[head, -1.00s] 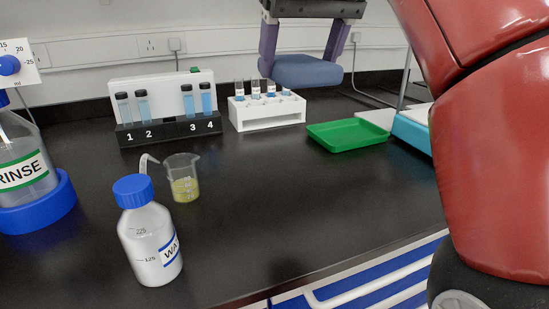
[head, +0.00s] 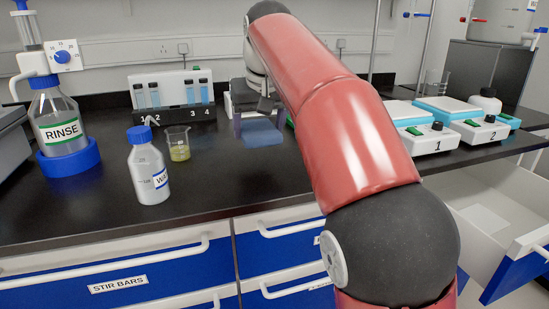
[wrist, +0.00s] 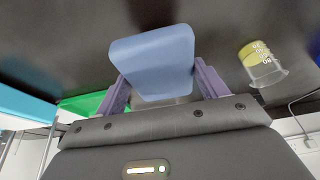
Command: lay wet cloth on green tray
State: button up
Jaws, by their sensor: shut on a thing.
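My gripper (head: 260,127) is shut on a light blue cloth, the wet cloth (head: 263,133), held level between its two purple fingers. The wrist view shows the cloth (wrist: 152,60) spanning the fingers, above the dark bench; its exact height is unclear. The green tray (head: 290,121) is almost wholly hidden behind my red arm in the head view, just right of the cloth. The wrist view shows part of the green tray (wrist: 85,104) behind the left finger. The cloth appears beside the tray, not over it.
A beaker of yellow liquid (head: 179,147) and a blue-capped bottle (head: 148,170) stand left of the cloth. A numbered tube rack (head: 175,120) is behind them. Hotplates (head: 415,130) stand at right. A drawer (head: 485,215) is open at lower right. The front middle bench is clear.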

aim_at(260, 162)
jog(key=shift+s+b+x, duration=0.25)
jog(key=shift+b+x, duration=0.25)
jog(key=shift+x, duration=0.6)
jog(key=shift+s+f+b, duration=0.1)
jog(key=shift+f+b, duration=1.55)
jog(key=shift+f, duration=0.2)
jog(key=o, duration=1)
jog(key=shift+o, duration=0.2)
jog(key=p+v, duration=0.4)
jog(key=v, duration=0.7)
jog(key=shift+s+d+r, duration=0.15)
jog(key=shift+s+r, duration=0.1)
jog(key=shift+r, duration=0.4)
